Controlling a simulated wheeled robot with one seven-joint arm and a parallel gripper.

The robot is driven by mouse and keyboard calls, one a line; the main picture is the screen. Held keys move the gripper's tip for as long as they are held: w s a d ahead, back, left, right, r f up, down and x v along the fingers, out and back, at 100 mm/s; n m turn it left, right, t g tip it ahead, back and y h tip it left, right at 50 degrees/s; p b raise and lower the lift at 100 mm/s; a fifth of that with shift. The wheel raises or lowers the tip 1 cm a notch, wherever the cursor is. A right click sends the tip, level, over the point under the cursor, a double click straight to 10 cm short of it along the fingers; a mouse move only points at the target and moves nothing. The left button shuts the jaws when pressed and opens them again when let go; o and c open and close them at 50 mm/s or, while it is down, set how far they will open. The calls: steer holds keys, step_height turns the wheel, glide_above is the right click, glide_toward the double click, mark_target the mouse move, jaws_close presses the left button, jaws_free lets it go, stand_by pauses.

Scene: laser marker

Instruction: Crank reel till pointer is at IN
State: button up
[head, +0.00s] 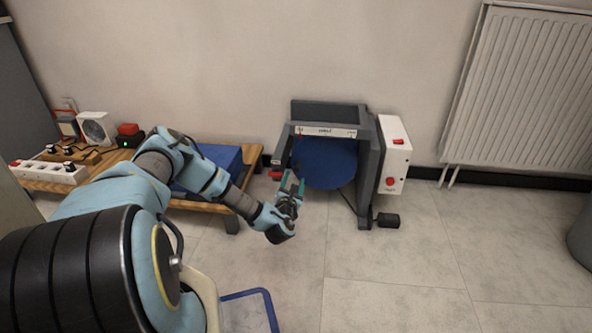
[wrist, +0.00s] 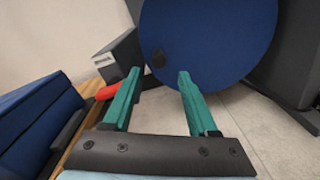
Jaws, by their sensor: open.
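The reel is a blue disc (head: 328,163) in a dark grey floor-standing frame (head: 368,160); the disc also fills the top of the wrist view (wrist: 215,40). A small dark round knob (wrist: 158,58) shows near the disc's lower left edge. A white scale strip (head: 326,130) runs across the frame's top, with a small red mark near its left end; its lettering is too small to read. My gripper (head: 291,180) is open, in front of the disc's left side. In the wrist view its teal fingers (wrist: 160,74) point toward the disc and appear on either side of the knob, with nothing visibly held.
A white box with red buttons (head: 396,150) is on the frame's right, above a black cylindrical part (head: 387,220). A low wooden bench (head: 252,153) with a blue block (head: 222,158) stands left. A red part (head: 276,175) sits beside my gripper.

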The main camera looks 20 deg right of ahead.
steer(key=shift+p+v, duration=0.45)
steer(key=shift+v, duration=1.65)
